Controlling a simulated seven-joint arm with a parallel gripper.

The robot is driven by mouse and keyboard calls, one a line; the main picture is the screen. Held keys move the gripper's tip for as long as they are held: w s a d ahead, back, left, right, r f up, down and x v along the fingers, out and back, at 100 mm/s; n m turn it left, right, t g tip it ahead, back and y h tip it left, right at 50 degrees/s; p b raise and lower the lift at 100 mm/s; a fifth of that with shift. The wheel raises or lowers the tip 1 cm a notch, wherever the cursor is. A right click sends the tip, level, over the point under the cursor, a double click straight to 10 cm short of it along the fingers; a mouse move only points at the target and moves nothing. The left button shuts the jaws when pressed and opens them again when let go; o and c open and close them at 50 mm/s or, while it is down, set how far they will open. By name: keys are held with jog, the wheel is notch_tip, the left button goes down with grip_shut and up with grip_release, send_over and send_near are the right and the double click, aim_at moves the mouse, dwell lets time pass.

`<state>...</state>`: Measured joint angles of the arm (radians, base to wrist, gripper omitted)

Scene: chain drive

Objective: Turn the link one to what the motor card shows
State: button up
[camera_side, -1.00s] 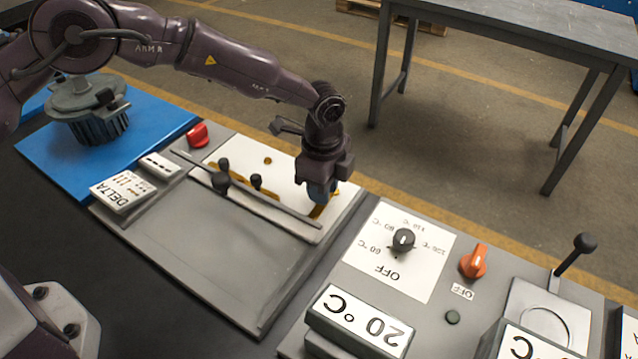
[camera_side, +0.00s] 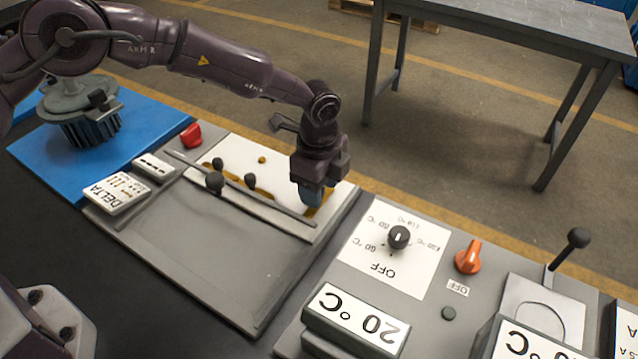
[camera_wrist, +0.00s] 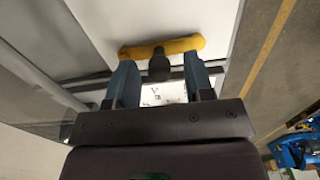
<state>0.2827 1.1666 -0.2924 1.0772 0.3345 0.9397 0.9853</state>
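My gripper (camera_side: 311,192) points down over the right end of the white link plate (camera_side: 318,178). In the wrist view, my gripper's blue fingers (camera_wrist: 160,67) are apart, one on each side of a black knob (camera_wrist: 159,70). This knob stands at the middle of a yellow link (camera_wrist: 189,45) lying across the picture; the fingers do not visibly touch it. In the side view, the gripper mostly hides this link. Other yellow links (camera_side: 234,181) with black knobs (camera_side: 250,180) lie left on the plate. The motor card (camera_side: 116,192), at the far left, reads DELTA above small marks.
A grey bar (camera_side: 265,202) runs along the plate, with a black ball knob (camera_side: 215,182) near it. A red knob (camera_side: 191,135) is at the back left, and the motor (camera_side: 87,118) stands on a blue mat (camera_side: 150,125). A dial panel (camera_side: 425,262) lies to the right.

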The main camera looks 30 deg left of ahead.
jog(key=shift+r, duration=0.1)
notch_tip(320, 180, up, 13)
dwell(0.5)
dwell(0.4)
